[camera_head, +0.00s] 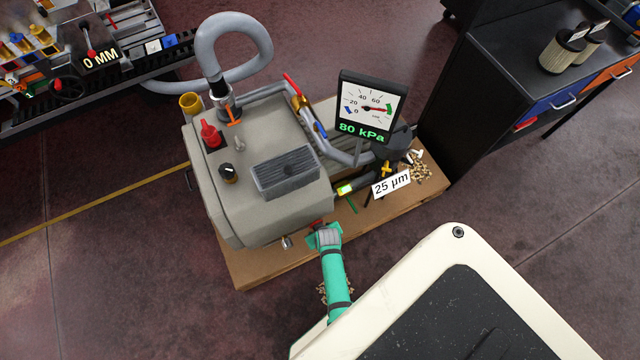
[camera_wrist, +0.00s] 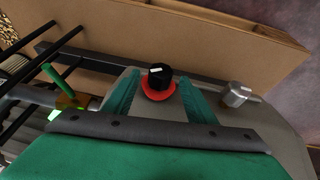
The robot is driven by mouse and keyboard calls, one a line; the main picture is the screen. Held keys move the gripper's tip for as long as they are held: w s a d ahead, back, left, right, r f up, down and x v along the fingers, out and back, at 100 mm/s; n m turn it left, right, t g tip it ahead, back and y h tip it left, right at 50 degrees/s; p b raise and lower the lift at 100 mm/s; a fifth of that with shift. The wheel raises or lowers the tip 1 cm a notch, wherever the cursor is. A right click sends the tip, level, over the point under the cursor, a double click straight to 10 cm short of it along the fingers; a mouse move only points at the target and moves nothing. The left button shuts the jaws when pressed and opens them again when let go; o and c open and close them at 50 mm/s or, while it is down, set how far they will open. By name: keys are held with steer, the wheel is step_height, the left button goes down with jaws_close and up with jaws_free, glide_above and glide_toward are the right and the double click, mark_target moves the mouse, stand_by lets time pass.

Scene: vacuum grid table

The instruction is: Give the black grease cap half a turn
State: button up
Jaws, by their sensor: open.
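The black grease cap (camera_wrist: 161,75), with a white mark on its top, sits on a red collar (camera_wrist: 156,93) on the side of the grey machine (camera_head: 270,215). In the wrist view it shows between the two green fingers of my gripper (camera_wrist: 158,80). The fingers are apart, one on either side of it; I cannot tell whether they touch it. In the head view my gripper (camera_head: 326,236) is at the machine's near side, and only a bit of red shows beside it; the cap is hidden there.
A metal cylindrical fitting (camera_wrist: 236,94) sticks out to the right of the cap. A brown base board (camera_head: 255,272) lies under the machine. A gauge display (camera_head: 369,108) reading 80 kPa and a "25 µm" label (camera_head: 391,184) stand to the right. Black bars (camera_wrist: 40,50) are at left.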

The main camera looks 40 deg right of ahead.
steer(key=shift+x, duration=1.1)
steer(key=c, duration=1)
steer(key=shift+c, duration=0.2)
steer(key=shift+w+d, duration=0.1)
